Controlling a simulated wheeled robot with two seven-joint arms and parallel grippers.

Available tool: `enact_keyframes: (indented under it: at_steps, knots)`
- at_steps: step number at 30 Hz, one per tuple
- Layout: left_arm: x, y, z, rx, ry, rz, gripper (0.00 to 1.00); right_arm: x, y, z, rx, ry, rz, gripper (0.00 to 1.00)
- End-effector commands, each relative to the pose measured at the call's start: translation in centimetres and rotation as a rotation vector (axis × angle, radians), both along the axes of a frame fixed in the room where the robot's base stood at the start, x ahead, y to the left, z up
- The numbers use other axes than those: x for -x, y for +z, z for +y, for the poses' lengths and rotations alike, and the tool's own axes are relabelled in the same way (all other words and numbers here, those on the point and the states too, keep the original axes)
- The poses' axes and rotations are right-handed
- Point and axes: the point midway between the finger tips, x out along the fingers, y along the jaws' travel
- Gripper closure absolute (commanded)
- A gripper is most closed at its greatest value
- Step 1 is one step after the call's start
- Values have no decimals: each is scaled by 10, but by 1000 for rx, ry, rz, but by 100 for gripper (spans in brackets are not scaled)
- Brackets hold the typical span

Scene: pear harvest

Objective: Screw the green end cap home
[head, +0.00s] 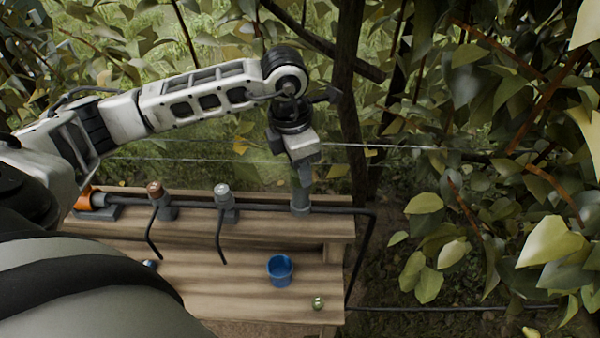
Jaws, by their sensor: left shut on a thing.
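My left gripper (303,182) reaches down from above onto the third upright fitting (300,204), at the right end of the dark pipe on the bench. It is shut on the end cap at the top of that fitting. The fingers hide most of the cap, so its green colour and how far it sits on the thread cannot be made out. My right gripper is not in view.
Two more upright fittings, one brown-topped (155,188) and one grey-topped (222,191), stand along the pipe. The wooden bench (205,285) holds a blue cup (280,271) and a small greenish round thing (318,303). Leafy branches crowd the right.

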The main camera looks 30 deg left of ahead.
Motion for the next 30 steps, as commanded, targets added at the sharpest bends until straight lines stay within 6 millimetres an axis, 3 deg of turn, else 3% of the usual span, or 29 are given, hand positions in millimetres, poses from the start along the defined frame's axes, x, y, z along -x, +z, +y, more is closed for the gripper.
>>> enact_keyframes:
  at_steps: [3, 9, 18, 19, 21, 30]
  knots:
    - [-1, -4, 0, 0, -207, -2, 84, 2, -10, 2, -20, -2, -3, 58]
    - [0, -1, -1, 2, -487, 0, 84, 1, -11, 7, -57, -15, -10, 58]
    - [1, 1, -1, 3, -542, 3, 84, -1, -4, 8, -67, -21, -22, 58]
    - [1, 1, -1, 3, -542, 3, 58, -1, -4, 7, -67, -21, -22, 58]
    - [1, 1, -1, 3, -541, 3, 38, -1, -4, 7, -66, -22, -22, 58]
    - [1, 1, -1, 1, -537, 2, 38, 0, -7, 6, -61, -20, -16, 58]
